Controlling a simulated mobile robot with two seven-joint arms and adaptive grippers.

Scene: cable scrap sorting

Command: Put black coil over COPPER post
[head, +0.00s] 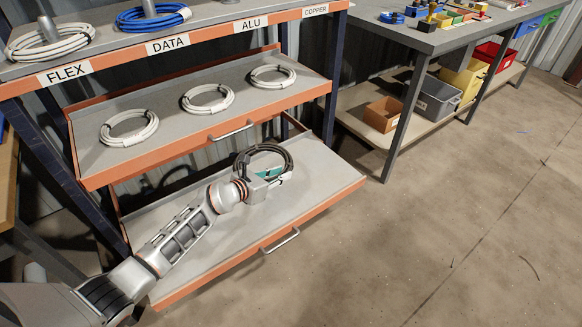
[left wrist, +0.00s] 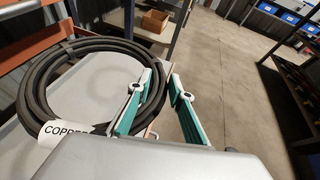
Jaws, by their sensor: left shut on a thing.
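The black coil (head: 263,147) is at the lower pulled-out shelf (head: 325,178) of the rack. I cannot tell whether it touches the shelf. My left gripper (head: 279,178) is shut on the coil's near right side. In the left wrist view the coil (left wrist: 34,88) fills the left, with a white tag reading COPPER (left wrist: 62,132) in part; the left gripper's green-padded fingers (left wrist: 160,98) are at its right edge. The COPPER label (head: 315,10) is on the rack's top edge at the right; the post above it is out of view. My right gripper is not in view.
The middle shelf (head: 165,108) holds three white coils. On the top shelf, a white coil (head: 22,47) and a blue coil (head: 130,22) sit around posts. A workbench (head: 430,38) with bins beneath stands right of the rack. The floor (head: 450,200) right of the shelf is clear.

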